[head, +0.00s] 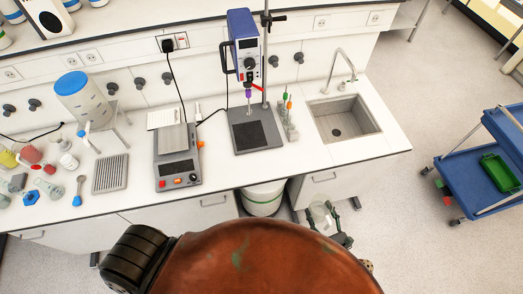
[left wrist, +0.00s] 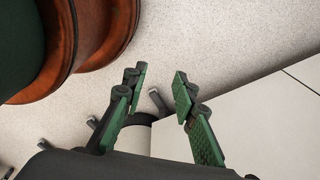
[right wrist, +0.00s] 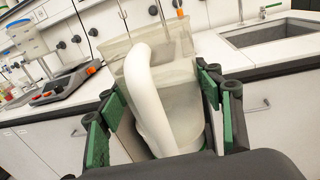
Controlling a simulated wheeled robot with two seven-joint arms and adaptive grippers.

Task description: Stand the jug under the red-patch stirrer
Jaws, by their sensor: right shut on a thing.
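The clear jug (right wrist: 185,95) with a thick white handle (right wrist: 148,95) is between the green-padded fingers of my right gripper (right wrist: 165,125), which is shut on it. The jug looks roughly upright in the right wrist view. In the head view the jug (head: 322,216) and right gripper (head: 338,232) are low, in front of the bench's front edge. The blue-and-grey overhead stirrer (head: 243,45) hangs on a stand above a dark base plate (head: 252,136); a red piece shows near its purple chuck. The plate is empty. My left gripper (left wrist: 158,90) is open and empty, over the floor.
A hotplate-like device (head: 177,162) stands left of the stirrer base. A narrow rack with coloured tips (head: 290,125) stands close on its right, then the sink (head: 343,118). A white bucket (head: 262,198) is under the bench. A blue cart (head: 485,160) stands at right.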

